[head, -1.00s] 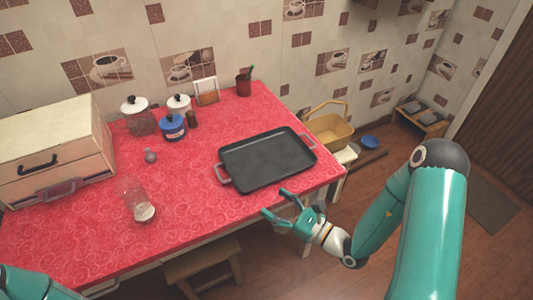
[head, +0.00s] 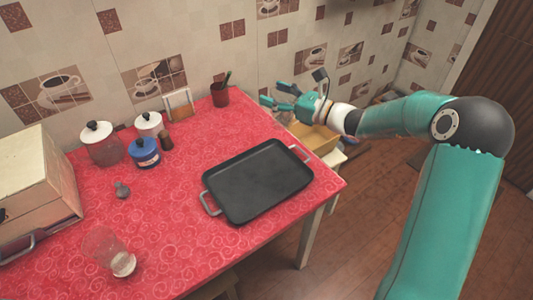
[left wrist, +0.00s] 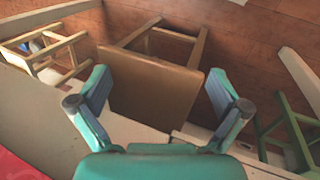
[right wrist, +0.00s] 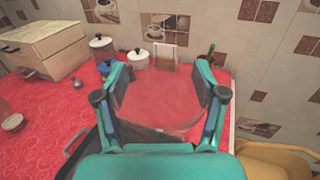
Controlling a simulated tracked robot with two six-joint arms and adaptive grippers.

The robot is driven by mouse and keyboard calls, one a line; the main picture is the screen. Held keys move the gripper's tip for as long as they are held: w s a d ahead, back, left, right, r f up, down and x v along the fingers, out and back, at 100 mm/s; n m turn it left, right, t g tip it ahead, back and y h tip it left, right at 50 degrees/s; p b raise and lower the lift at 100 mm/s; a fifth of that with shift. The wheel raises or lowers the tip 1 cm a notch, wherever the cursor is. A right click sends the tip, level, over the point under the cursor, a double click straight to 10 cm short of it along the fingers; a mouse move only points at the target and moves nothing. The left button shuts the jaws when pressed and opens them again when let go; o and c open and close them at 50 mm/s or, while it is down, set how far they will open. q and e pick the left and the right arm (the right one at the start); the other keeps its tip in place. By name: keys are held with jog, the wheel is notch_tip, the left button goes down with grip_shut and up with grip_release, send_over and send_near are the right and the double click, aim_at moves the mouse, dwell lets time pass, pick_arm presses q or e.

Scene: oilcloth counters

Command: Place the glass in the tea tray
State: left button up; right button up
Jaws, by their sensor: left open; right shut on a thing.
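The black tea tray (head: 256,182), with a grey handle at each end, lies flat and empty on the red counter in the head view. A bit of its dark edge (right wrist: 72,150) shows at the lower left of the right wrist view. My right gripper (head: 272,96) is beyond the tray's far right side, above the counter's back right corner. In the right wrist view its fingers are shut on a clear glass (right wrist: 160,100), seen faintly between them; the glass is hard to make out in the head view. My left gripper (left wrist: 160,98) is open and empty, above a stool.
White-lidded jars (head: 104,150), a blue jar (head: 144,152), a small grey bottle (head: 122,190) and a red cup (head: 220,96) stand further back.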

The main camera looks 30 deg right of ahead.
notch_tip(320, 180, down, 18)
jog(key=shift+s+d+r+p, duration=0.1)
jog(key=shift+s+d+p, duration=0.05)
jog(key=shift+p, duration=0.15)
jog(key=o, duration=1.7)
jog(key=shift+c, duration=0.2)
jog(key=shift+o, duration=0.4)
jog(key=b+v, duration=0.1)
jog(key=v, duration=1.1)
jog(key=shift+b, duration=0.35)
